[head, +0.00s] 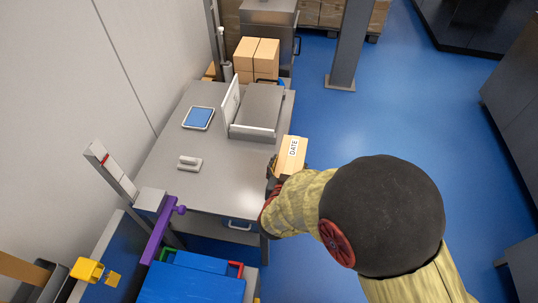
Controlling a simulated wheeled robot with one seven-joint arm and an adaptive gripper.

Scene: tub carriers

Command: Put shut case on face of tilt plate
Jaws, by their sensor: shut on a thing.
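The shut case (285,171) is a tan box with a white label reading DATE. My gripper (274,182) is shut on it and holds it at the right edge of the grey table; my arm covers part of the gripper. The tilt plate (258,105) is a grey plate with a light raised lip at its front and a white upright panel on its left. It stands on the table behind the case and to its left. The case is apart from the plate, and no object lies on the plate's face.
On the grey table (215,157) are a blue-faced tablet (198,118) and a small grey block (190,163). Cartons (256,55) stand behind. A purple bar (158,232) and blue lidded tubs (195,283) are at the front. Blue floor (385,110) to the right is clear.

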